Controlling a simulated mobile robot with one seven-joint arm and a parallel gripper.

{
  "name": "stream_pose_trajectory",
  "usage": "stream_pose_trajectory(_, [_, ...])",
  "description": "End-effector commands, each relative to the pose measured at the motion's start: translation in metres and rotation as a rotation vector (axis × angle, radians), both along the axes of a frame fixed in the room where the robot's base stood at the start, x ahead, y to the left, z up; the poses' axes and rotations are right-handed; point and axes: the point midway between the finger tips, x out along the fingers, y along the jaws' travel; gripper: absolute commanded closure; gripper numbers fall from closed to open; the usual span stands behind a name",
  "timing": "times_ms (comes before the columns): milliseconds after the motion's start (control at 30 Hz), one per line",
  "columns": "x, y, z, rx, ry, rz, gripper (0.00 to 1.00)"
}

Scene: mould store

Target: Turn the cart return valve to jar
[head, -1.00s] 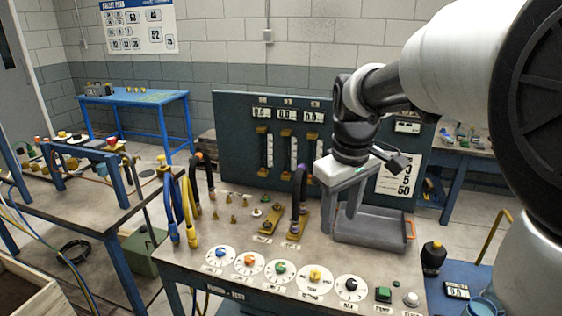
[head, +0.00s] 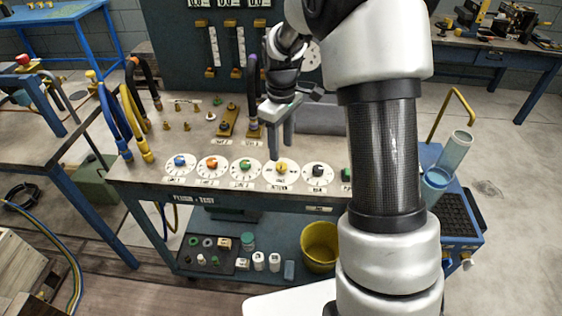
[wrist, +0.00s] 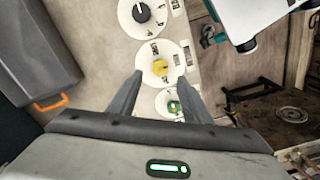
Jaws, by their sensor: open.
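My gripper (head: 281,150) points down with its two fingers apart and empty, just above and behind a yellow knob (head: 282,167) on a white dial. In the wrist view the fingertips (wrist: 161,76) lie either side of the yellow knob (wrist: 160,67), apparently not touching it. The knob belongs to a row of dials on the bench front: blue (head: 179,161), orange (head: 211,163), green (head: 244,165), yellow and black (head: 318,170). The dial lettering is too small to read, so I cannot tell which is the cart return valve or where jar is marked.
Hoses (head: 134,120) stand at the bench's left. A blue cart (head: 462,225) with a yellow handle and clear cylinder stands right. A yellow bucket (head: 320,245) sits on the lower shelf.

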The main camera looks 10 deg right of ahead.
Motion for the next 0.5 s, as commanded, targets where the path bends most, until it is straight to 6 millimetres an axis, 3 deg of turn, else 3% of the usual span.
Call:
stream_pose_trajectory(33, [-0.002, 0.000, -0.013, 0.001, 0.005, 0.000, 0.56])
stream_pose_trajectory(200, [-0.001, 0.001, -0.043, 0.001, 0.004, 0.001, 0.56])
stream_pose_trajectory(500, [-0.001, 0.000, -0.064, 0.000, 0.001, 0.000, 0.56])
